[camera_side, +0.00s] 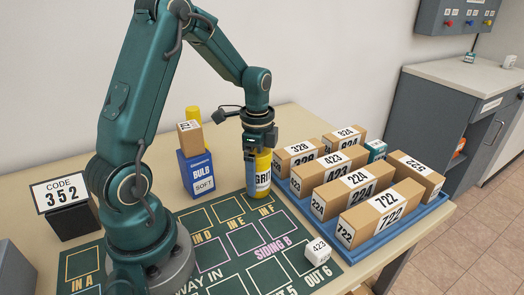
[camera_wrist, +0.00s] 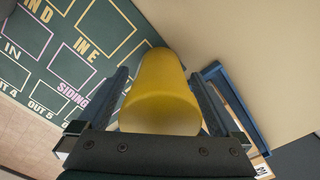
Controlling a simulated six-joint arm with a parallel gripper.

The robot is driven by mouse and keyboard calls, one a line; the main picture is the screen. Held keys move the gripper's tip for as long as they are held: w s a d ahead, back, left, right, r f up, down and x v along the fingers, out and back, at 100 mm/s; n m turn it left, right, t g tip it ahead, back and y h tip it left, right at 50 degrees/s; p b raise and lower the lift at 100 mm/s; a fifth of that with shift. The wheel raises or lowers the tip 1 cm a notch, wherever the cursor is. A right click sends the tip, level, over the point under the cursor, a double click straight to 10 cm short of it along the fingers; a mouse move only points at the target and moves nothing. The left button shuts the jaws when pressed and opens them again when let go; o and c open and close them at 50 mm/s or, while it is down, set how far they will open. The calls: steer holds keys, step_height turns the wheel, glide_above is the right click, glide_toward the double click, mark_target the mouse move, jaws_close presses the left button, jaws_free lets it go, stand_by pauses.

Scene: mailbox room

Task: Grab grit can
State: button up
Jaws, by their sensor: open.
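The grit can (camera_side: 263,173) is a yellow cylinder with a white label reading GRIT, upright on the table near the IN F square, left of the blue tray. My gripper (camera_side: 253,160) is right at the can, reaching down over it from above. In the wrist view the yellow can (camera_wrist: 160,95) fills the space between the two fingers of my gripper (camera_wrist: 160,100). The fingers are open, one on each side, and small gaps seem to show beside the can.
A blue tray (camera_side: 375,237) of several numbered boxes stands close on the right. A blue BULB SOFT box (camera_side: 197,174) with a brown block and a yellow cylinder is to the left. A small 423 cube (camera_side: 318,250) sits near OUT 6. The green mat (camera_side: 215,255) is mostly clear.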

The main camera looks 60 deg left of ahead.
jaws_close()
steer(key=shift+r, duration=0.15)
